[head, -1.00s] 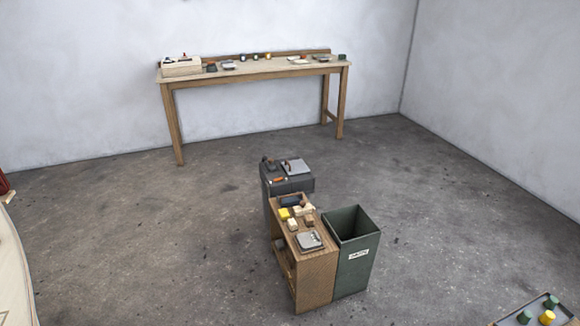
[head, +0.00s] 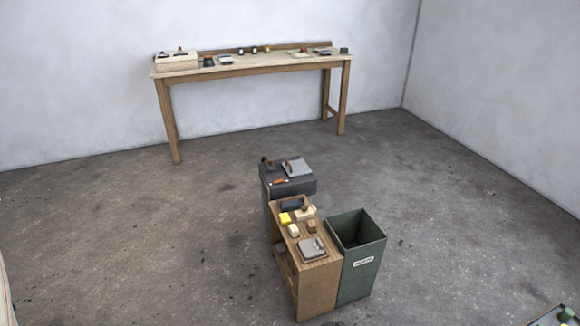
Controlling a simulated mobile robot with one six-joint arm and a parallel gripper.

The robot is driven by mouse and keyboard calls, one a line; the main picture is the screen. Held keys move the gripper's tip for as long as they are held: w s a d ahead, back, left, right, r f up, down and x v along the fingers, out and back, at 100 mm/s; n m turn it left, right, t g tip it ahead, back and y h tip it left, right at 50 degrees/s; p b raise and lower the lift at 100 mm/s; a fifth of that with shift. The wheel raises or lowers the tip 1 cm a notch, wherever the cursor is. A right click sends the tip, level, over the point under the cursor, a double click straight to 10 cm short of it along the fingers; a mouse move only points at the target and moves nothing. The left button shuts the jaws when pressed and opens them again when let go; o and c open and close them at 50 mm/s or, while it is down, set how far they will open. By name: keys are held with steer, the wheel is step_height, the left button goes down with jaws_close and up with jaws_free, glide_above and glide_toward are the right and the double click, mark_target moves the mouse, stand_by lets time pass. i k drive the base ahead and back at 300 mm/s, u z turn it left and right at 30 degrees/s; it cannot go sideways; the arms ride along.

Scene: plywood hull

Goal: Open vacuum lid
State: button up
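A dark grey box-like unit (head: 290,187) stands on the floor behind a small wooden cabinet, near the middle of the head view. It may be the vacuum, but I cannot tell for sure. A lighter grey square plate (head: 296,167) with a dark handle-like part lies flat on its top. A small orange item and a dark upright item also sit there. The unit's lower part is hidden by the cabinet. My gripper is not in view.
The wooden cabinet (head: 318,285) bears small blocks and a grey device (head: 312,248). An open green bin (head: 362,275) stands at its right. A long workbench (head: 270,68) with several items stands by the back wall.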

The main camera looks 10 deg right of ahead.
mark_target(294, 169)
steer(key=i, duration=0.5)
steer(key=z, duration=0.05)
steer(key=k, duration=1.35)
steer(key=u, duration=0.45)
steer(key=i, duration=1.6)
steer(key=z, duration=0.15)
